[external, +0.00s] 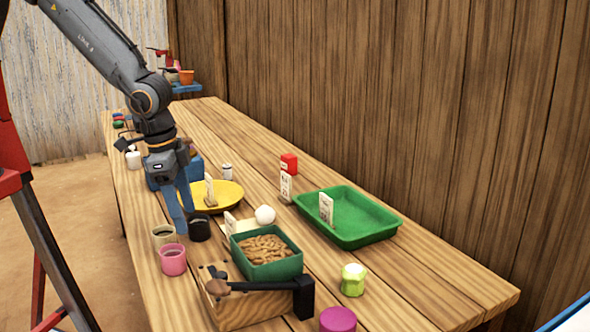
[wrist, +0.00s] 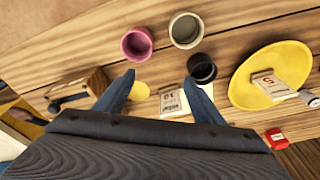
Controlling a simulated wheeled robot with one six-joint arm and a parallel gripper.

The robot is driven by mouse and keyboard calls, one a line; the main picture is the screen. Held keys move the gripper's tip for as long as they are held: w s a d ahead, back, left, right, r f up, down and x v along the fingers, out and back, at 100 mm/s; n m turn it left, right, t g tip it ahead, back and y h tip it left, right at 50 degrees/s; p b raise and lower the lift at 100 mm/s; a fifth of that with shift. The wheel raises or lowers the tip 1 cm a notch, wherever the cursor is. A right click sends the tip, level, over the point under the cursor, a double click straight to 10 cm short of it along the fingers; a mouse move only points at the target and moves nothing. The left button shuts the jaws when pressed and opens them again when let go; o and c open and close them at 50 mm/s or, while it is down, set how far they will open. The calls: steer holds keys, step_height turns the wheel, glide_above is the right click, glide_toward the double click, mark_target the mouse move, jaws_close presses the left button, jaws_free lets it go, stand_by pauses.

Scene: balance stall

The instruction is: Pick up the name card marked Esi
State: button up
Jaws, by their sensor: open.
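Several small white cards stand on the table: one on the yellow plate (external: 209,190), one by the red box (external: 286,186), one in the green tray (external: 326,208), and one by the peanut bin (external: 230,224). The names on them are too small to read, so I cannot tell which is marked Esi.
A pink cup (external: 173,260), a grey-beige cup (external: 164,236) and a black cup (external: 200,229) stand close by. A green bin of peanuts (external: 266,276), a wooden box (external: 250,305), a lime jar (external: 353,280) and a white ball (external: 265,214) are nearby. The wall runs along the back.

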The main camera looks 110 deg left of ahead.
steer(key=w+a+n+y+p, duration=0.1)
steer(key=w+a, duration=0.3)
steer(key=a, duration=0.4)
steer(key=w+a+n+p, duration=0.2)
steer(key=w+a, duration=0.2)
steer(key=a, duration=0.3)
steer(key=n+t+y+p, duration=0.1)
steer(key=n+p, duration=0.1)
steer(key=p, duration=0.1)
glide_above(285, 182)
steer(key=s+d, duration=0.1)
steer(key=shift+s+d+f, duration=0.15)
steer(key=shift+d+f, duration=0.05)
steer(key=shift+p+x, duration=1.5)
steer(key=shift+x, duration=2.25)
steer(key=shift+s, duration=0.15)
steer(key=c, duration=1.1)
